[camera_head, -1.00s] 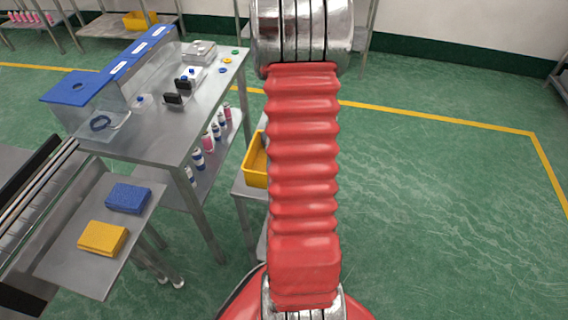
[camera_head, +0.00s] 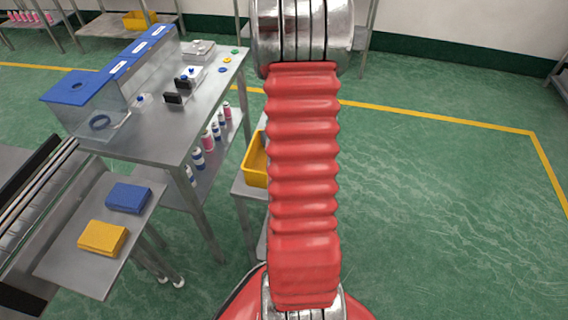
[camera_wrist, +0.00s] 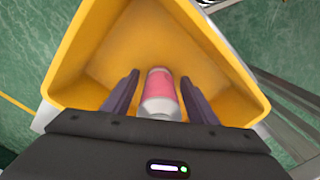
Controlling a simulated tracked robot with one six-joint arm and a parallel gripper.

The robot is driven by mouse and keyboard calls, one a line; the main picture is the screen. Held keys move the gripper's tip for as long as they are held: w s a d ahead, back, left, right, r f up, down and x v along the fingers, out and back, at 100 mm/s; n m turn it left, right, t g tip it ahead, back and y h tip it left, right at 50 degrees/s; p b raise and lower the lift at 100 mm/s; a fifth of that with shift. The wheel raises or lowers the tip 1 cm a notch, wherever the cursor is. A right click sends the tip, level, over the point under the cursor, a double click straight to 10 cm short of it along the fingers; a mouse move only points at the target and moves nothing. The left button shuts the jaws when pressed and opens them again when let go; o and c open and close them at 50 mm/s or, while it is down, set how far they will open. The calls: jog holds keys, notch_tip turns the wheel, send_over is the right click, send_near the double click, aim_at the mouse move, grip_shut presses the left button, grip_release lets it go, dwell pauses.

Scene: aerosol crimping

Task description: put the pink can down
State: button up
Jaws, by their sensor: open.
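The pink can (camera_wrist: 161,92) is in the wrist view, inside the yellow bin (camera_wrist: 82,62). It has a pink body and a pale silvery end toward me. My gripper (camera_wrist: 161,90) is open, with one dark finger on each side of the can. Gaps show between the fingers and the can. I cannot tell whether the can rests on the bin's floor. In the head view the yellow bin (camera_head: 255,163) is partly hidden behind my red arm, and my gripper and this can are not visible there.
A metal workbench (camera_head: 150,135) stands at left with blue-lidded clear bins (camera_head: 90,95). Several pink and blue cans (camera_head: 208,140) stand on its lower shelf. Yellow (camera_head: 102,238) and blue (camera_head: 128,197) blocks lie on a side shelf. The green floor at right is clear.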

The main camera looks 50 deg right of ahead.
notch_tip(320, 180, up, 12)
jog(key=shift+f, duration=0.1)
dwell(0.5)
dwell(0.5)
jog(key=shift+a, duration=0.1)
jog(key=shift+w+a+r, duration=0.2)
jog(key=shift+a+r, duration=0.05)
jog(key=shift+r, duration=0.05)
jog(key=w+a+r+n+t+h, duration=0.1)
jog(key=w+a+r+n, duration=0.1)
jog(key=a+r, duration=0.5)
jog(key=w+a+r+n+t, duration=0.15)
jog(key=a+r, duration=0.25)
jog(key=a, duration=0.7)
jog(key=s+a+r+n+t, duration=0.1)
jog(key=s+a+r, duration=0.1)
jog(key=a, duration=0.7)
jog(key=s+a+r+n+t+y, duration=0.1)
jog(key=s+a, duration=0.3)
jog(key=a, duration=0.5)
jog(key=shift+r+n+t, duration=0.55)
jog(key=shift+r, duration=0.05)
